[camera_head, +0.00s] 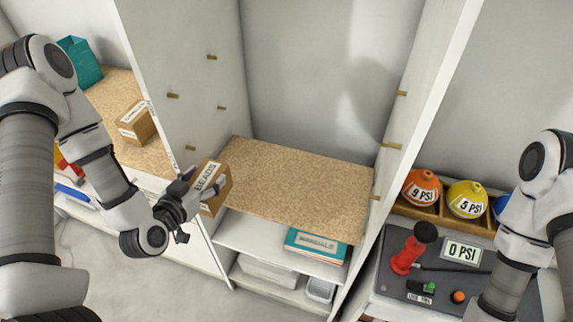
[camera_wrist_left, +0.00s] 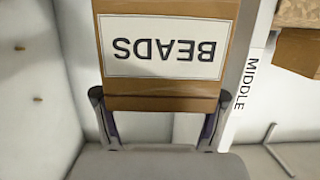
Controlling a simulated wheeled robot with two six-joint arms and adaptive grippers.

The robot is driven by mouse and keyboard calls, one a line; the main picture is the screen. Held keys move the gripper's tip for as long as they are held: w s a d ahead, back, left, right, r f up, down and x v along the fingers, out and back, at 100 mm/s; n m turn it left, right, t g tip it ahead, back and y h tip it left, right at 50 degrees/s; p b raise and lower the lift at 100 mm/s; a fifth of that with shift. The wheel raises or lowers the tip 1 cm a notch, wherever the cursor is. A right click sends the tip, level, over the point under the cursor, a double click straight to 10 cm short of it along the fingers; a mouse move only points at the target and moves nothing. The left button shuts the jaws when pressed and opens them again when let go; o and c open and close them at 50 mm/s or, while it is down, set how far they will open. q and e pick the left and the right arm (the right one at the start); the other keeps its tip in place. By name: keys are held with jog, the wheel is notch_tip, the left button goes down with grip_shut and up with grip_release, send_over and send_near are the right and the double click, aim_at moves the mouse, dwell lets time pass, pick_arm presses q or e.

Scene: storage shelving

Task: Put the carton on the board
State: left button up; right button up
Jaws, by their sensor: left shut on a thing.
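The carton (camera_head: 222,188) is a brown cardboard box with a white BEADS label. My left gripper (camera_head: 207,190) is shut on it, in front of the left end of the board. In the left wrist view the carton (camera_wrist_left: 168,88) sits between the two fingers of my left gripper (camera_wrist_left: 158,118), and its label reads upside down. The board (camera_head: 295,185) is a tan speckled shelf in the middle bay, with a bare top. I cannot tell whether the carton touches it. My right arm shows at the right, but its gripper is out of view.
White upright panels (camera_head: 182,80) bound the bay, with small wooden pegs (camera_head: 390,145) on them. Another brown box (camera_head: 137,122) stands on the left bay's board.

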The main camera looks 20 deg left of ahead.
pick_arm(q)
jog(key=w+d+f+b, duration=0.1)
jog(key=w+d+b, duration=0.1)
jog(key=b, duration=0.2)
jog(key=shift+d+f, duration=0.15)
jog(key=shift+f, duration=0.05)
jog(key=w+d+f+p, duration=0.1)
jog(key=w+d, duration=0.1)
jog(key=w, duration=0.1)
jog(key=w+d+f, duration=0.1)
jog(key=w+d, duration=0.2)
jog(key=w+d+f+p, duration=0.1)
jog(key=w+d, duration=0.1)
jog(key=w, duration=0.1)
jog(key=shift+w+d+p, duration=0.15)
jog(key=shift+w+p, duration=0.15)
jog(key=shift+w+f, duration=0.1)
jog(key=shift+f, duration=0.15)
jog(key=shift+f+b, duration=0.15)
jog(key=shift+b, duration=0.15)
jog(key=o, duration=1.2)
